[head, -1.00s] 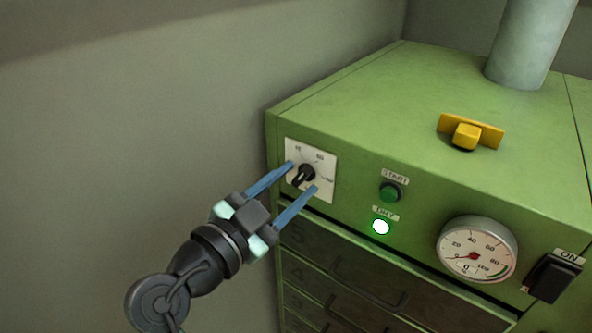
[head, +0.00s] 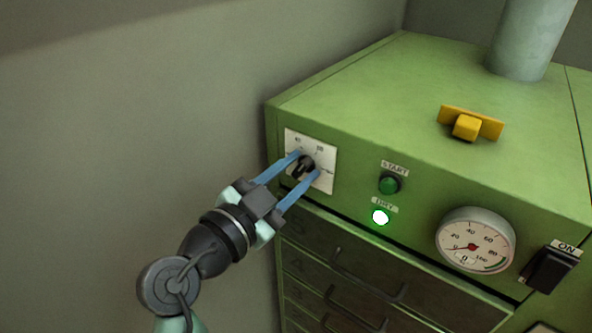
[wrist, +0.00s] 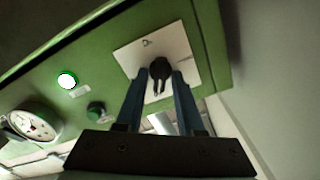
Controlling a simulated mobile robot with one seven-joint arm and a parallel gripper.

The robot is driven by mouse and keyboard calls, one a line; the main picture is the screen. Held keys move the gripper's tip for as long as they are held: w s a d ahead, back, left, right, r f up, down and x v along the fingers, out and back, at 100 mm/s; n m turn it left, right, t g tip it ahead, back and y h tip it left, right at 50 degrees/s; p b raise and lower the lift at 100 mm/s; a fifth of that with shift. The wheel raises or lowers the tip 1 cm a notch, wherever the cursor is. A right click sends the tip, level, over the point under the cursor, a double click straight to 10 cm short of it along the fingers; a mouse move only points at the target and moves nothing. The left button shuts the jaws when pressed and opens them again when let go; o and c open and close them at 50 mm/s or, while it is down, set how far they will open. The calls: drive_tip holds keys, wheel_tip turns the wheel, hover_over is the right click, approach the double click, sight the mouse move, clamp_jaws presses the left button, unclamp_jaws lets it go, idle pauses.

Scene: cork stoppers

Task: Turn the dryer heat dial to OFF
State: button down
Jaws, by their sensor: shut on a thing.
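The heat dial (head: 304,165) is a small black knob on a white plate (head: 326,154) at the left end of the green dryer's front. The plate bears small printed marks, too small to read surely. My gripper (head: 310,164) comes from the lower left, with its two blue fingers on either side of the knob. In the wrist view, the fingers (wrist: 160,82) are shut on the black dial (wrist: 160,70), one on each side. The knob's pointer direction is partly hidden by the fingers in the head view.
The green dryer (head: 370,100) has a START button (head: 389,184), a lit DRY lamp (head: 381,217), a round gauge (head: 475,241) and a black ON switch (head: 551,269). A yellow handle (head: 468,126) is on top. Dark drawers (head: 350,270) lie below; a bare wall is at left.

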drive_tip(key=shift+f+n, duration=0.1)
drive_tip(key=shift+n, duration=0.2)
drive_tip(key=n+b, duration=0.1)
drive_tip(key=n, duration=0.3)
drive_tip(key=shift+n, duration=0.3)
drive_tip(key=n+p, duration=0.1)
drive_tip(key=n, duration=0.5)
drive_tip(key=shift+w+a, duration=0.1)
drive_tip(key=shift+a, duration=0.05)
drive_tip(key=n+p, duration=0.3)
drive_tip(key=n, duration=0.3)
drive_tip(key=shift+n+p, duration=0.3)
drive_tip(key=shift+n, duration=0.1)
drive_tip(key=n+p, duration=0.1)
drive_tip(key=n, duration=0.2)
drive_tip(key=n+p, duration=0.2)
drive_tip(key=shift+f+n+p, duration=0.2)
drive_tip(key=shift+n+p, duration=0.1)
drive_tip(key=shift+n, duration=0.1)
drive_tip(key=c, duration=0.8)
unclamp_jaws()
drive_tip(key=shift+c, duration=0.2)
drive_tip(key=shift+a, duration=0.1)
